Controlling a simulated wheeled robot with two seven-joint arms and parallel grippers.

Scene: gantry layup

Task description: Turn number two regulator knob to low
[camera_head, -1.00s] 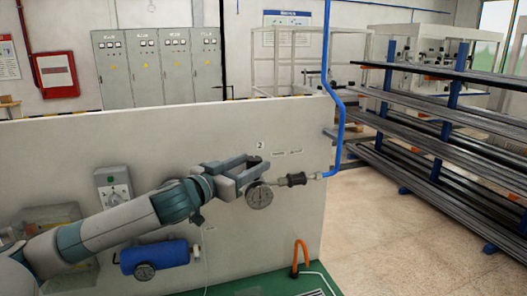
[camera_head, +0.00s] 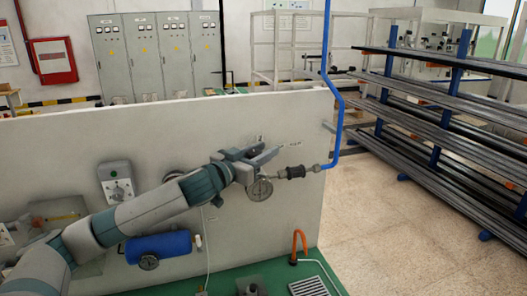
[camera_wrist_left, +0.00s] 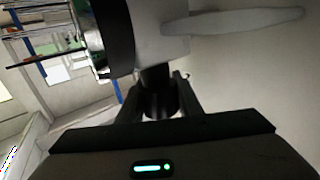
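The number two regulator stands on the pale panel (camera_head: 290,125). Its round gauge (camera_head: 259,189) and a dark ribbed cylinder (camera_head: 296,172) on its pipe show in the head view. My left gripper (camera_head: 264,157) is just above the gauge and hides the regulator's upper part and most of the number label. In the left wrist view, a dark round knob (camera_wrist_left: 158,100) sits between the fingers of my left gripper (camera_wrist_left: 160,88), below a pale grey body. I cannot tell whether the fingers press on it. The knob's setting cannot be read. My right gripper is not in view.
A blue pipe (camera_head: 338,120) rises at the panel's right edge. A grey switch box (camera_head: 116,182) and a blue cylinder (camera_head: 158,245) are near my left arm. An orange hook (camera_head: 300,241) stands on the green base. A bar rack (camera_head: 450,120) is at right; floor before it is clear.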

